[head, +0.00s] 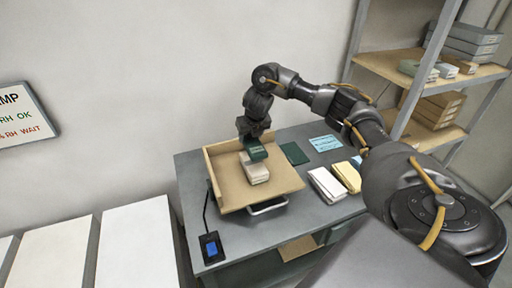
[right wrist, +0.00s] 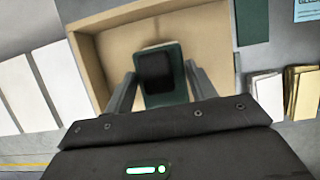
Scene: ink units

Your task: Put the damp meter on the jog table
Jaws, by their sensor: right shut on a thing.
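The jog table (head: 229,190) is a tan open tray with raised walls on the grey bench. My right gripper (head: 254,140) is over it, shut on a green block with a black top, which seems to be the damp meter (head: 257,153). In the right wrist view, the damp meter (right wrist: 165,98) sits between the two fingers (right wrist: 160,82). A small pale stack (head: 256,174) lies in the tray just below the meter. I cannot tell whether the meter touches it. My left gripper is out of view.
A blue-screened box (head: 211,247) with a cable lies at the bench's front left corner. Right of the tray are a dark green sheet (head: 295,153), a blue card (head: 325,143) and white and yellow pads (head: 326,184). Loaded shelves (head: 430,140) stand at right.

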